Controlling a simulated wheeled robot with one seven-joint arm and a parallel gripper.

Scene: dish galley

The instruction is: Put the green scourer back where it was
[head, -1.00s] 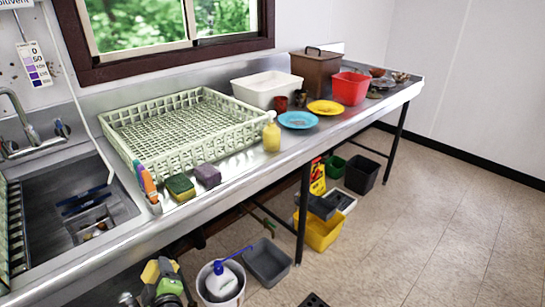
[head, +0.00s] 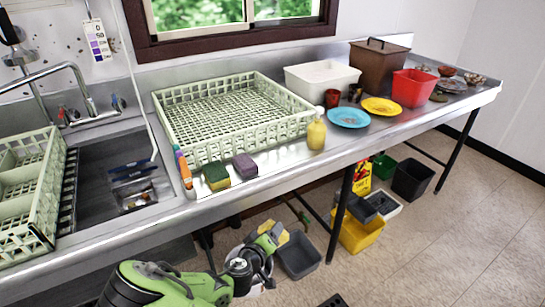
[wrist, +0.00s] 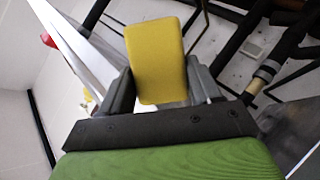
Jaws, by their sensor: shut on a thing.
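My gripper (head: 268,240) is low in front of the counter, below its front edge. In the wrist view my gripper (wrist: 161,88) is shut on a yellow block (wrist: 156,50), gripped between the two fingers and clear of any surface. A bit of this yellow block (head: 283,238) shows beside the gripper in the head view. I see only its yellow face; whether another face is green is hidden. A scourer with dark green top and yellow side (head: 216,176) lies on the counter, touching or close to a purple sponge (head: 245,166) at its right.
A pale green dish rack (head: 232,155) stands behind the sponges. A yellow bottle (head: 316,132) is right of them, coloured brushes (head: 184,168) left. The sink (head: 122,175) is further left. Below are a grey bin (head: 298,256), a yellow bin (head: 359,235) and a table leg (head: 341,213).

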